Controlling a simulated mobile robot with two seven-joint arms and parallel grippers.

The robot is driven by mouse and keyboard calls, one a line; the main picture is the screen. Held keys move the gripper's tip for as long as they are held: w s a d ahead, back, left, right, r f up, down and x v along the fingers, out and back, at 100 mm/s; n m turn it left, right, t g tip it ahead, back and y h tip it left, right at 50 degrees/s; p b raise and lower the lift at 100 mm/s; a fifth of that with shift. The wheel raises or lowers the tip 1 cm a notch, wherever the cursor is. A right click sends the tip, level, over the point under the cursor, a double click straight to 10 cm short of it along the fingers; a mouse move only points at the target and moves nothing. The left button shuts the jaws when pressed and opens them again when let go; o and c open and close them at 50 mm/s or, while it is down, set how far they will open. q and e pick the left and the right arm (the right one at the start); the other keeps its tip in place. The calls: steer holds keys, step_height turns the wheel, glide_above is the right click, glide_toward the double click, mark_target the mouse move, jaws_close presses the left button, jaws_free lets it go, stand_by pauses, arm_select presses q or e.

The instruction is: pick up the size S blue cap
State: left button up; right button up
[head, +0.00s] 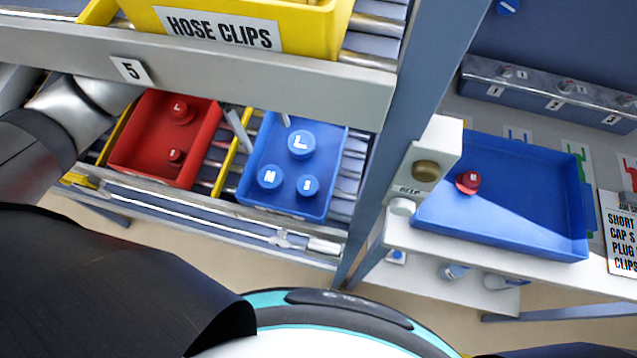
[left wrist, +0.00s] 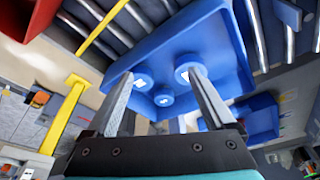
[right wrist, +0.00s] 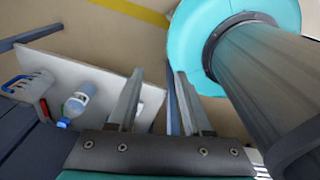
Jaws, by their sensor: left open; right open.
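The size S blue cap (head: 307,186) sits upright at the lower right of the blue bin (head: 342,147) in the head view. The blue L cap (head: 301,144) and M cap (head: 268,178) stand in the same bin. My left gripper (head: 262,130) is open and empty, its fingers above the bin's far left part, apart from the S cap. In the left wrist view the smallest cap (left wrist: 163,97) shows between the spread fingers (left wrist: 162,88); its letter is too small to read. My right gripper (right wrist: 158,85) is open and empty, away from the bins.
A red bin (head: 208,137) with red caps stands left of the blue bin. A shelf beam (head: 240,85) and a yellow hose-clip bin (head: 330,25) hang above. An upright post (head: 375,190) separates the bins from a blue tray (head: 480,220) holding a red cap (head: 467,182).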

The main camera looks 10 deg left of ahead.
arm_select(q)
steer(key=p, duration=0.2)
glide_above(307, 185)
steer(key=w+a, duration=0.1)
steer(key=a, duration=0.1)
steer(key=shift+w, duration=0.15)
steer(key=shift+s+d, duration=0.25)
steer(key=shift+d, duration=0.1)
steer(key=x, duration=0.4)
steer(key=shift+f+b, duration=0.15)
steer(key=shift+b, duration=0.25)
steer(key=shift+s+d+f, duration=0.1)
steer(key=shift+f, duration=0.25)
arm_select(e)
steer(key=shift+w+a+r, duration=0.2)
steer(key=shift+r, duration=0.2)
steer(key=shift+w+a+r, duration=0.15)
steer(key=shift+r, duration=0.25)
arm_select(q)
jaws_close()
